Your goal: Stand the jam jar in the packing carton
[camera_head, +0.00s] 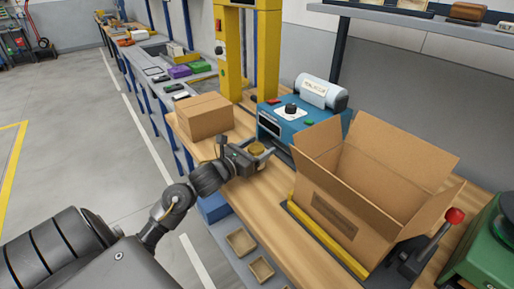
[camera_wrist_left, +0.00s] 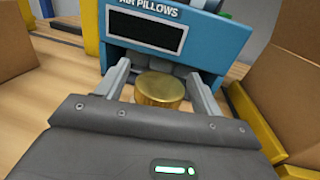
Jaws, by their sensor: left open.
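The jam jar (camera_wrist_left: 160,88) shows in the left wrist view as a round gold lid; its body is hidden below the lid and behind my gripper. In the head view the gold lid (camera_head: 257,148) shows at my left gripper (camera_head: 262,158). My left gripper is open, with one finger on each side of the jar and gaps visible in the wrist view (camera_wrist_left: 160,85). The packing carton (camera_head: 355,195) stands to the right on the bench with its flaps up and its top open. My right gripper is not in view.
A blue air pillow machine (camera_head: 300,118) stands right behind the jar. A closed carton (camera_head: 204,116) is to the left. A yellow bar (camera_head: 328,236) runs along the open carton's near side. A red-knobbed lever (camera_head: 454,216) and green machine (camera_head: 485,245) are at the right.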

